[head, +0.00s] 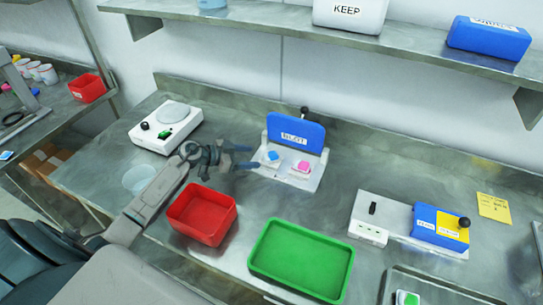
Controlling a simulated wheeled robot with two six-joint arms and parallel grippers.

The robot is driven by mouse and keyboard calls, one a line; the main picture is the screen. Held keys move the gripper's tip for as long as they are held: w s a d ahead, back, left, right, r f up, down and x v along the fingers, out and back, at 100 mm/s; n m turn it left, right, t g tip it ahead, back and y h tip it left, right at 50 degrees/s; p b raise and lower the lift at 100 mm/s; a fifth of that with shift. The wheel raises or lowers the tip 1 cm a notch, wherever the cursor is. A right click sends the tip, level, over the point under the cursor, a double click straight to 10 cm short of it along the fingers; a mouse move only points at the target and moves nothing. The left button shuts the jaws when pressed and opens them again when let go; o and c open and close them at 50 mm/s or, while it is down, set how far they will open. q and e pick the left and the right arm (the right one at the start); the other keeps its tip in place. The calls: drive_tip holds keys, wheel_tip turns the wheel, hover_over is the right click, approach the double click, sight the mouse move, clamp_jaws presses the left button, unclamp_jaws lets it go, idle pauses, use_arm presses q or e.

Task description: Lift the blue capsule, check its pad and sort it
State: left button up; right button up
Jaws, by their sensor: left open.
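A small blue capsule (271,155) sits on the left of a light base plate (303,184), in front of an upright blue panel with a label (296,131). A pink capsule (302,166) sits to its right on the same plate. My left gripper (250,157) reaches in from the left, with its two dark blue fingers apart. Its fingertips are just left of the blue capsule, and nothing shows between them. I cannot tell whether they touch the plate. The underside of the blue capsule is hidden. My right gripper is not in view.
A red bin (203,214) and a green tray (301,261) stand in front. A white device (166,127) is at the left, and a white-and-blue unit with a black knob (437,227) is at the right. A green capsule (408,298) lies at the lower right.

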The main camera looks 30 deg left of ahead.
sight(265, 157)
use_arm(q)
drive_tip(key=shift+w+d+f+p, duration=0.1)
drive_tip(key=shift+w+d+p, duration=0.2)
drive_tip(key=shift+w+d, duration=0.1)
drive_tip(key=p+x, duration=0.1)
drive_tip(key=x, duration=0.2)
drive_tip(key=shift+w, duration=0.25)
drive_tip(key=shift+w+d+f, duration=0.25)
drive_tip(key=shift+f, duration=0.1)
drive_tip(key=shift+s, duration=0.1)
drive_tip(key=shift+c, duration=0.2)
drive_tip(key=c, duration=1)
